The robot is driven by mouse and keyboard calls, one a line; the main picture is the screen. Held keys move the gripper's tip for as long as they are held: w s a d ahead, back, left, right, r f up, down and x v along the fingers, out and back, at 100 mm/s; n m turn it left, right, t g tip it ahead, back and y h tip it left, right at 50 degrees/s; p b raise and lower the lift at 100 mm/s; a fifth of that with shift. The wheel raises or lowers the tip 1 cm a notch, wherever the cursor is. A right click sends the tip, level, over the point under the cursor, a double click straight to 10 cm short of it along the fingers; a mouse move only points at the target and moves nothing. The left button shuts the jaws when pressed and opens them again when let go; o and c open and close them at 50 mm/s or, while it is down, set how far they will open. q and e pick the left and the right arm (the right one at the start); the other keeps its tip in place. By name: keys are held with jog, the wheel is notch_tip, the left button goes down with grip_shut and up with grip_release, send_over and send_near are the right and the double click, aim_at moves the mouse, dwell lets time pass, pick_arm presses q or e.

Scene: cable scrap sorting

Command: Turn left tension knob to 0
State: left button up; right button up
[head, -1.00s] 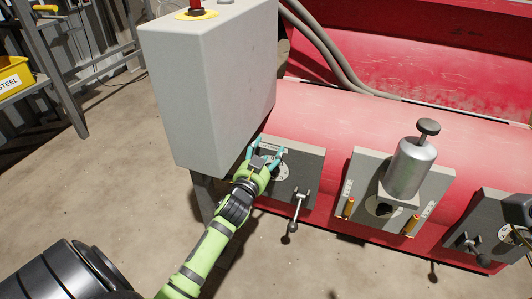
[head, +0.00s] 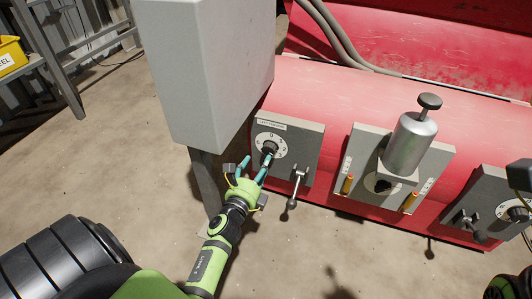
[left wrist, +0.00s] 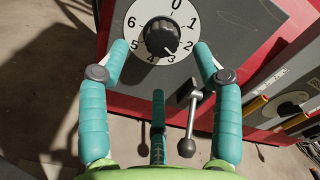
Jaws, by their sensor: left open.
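The left tension knob (head: 269,147) is a black round knob on a white numbered dial on a grey plate. In the left wrist view the knob (left wrist: 162,36) shows a white pointer mark at its lower right, near the 3; the 0 is at the top of the dial (left wrist: 145,12). My left gripper (head: 257,164) is open just in front of the dial's lower side. In the wrist view its two teal side fingers (left wrist: 160,48) stand apart left and right of the knob, and the third finger is below. No finger clearly touches the knob.
A lever with a ball end (head: 297,185) hangs right of the dial, close to my gripper. A large grey box (head: 205,75) stands at the upper left. A silver cylinder (head: 411,145) and orange-handled parts are further right on the red machine (head: 340,105).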

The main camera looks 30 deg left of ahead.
aim_at(266, 151)
pick_arm(q)
jog(key=b+x, duration=0.1)
jog(key=x, duration=0.5)
jog(key=shift+w+a, duration=0.1)
jog(key=shift+w, duration=0.05)
jog(key=shift+r, duration=0.1)
jog(key=c, duration=1.1)
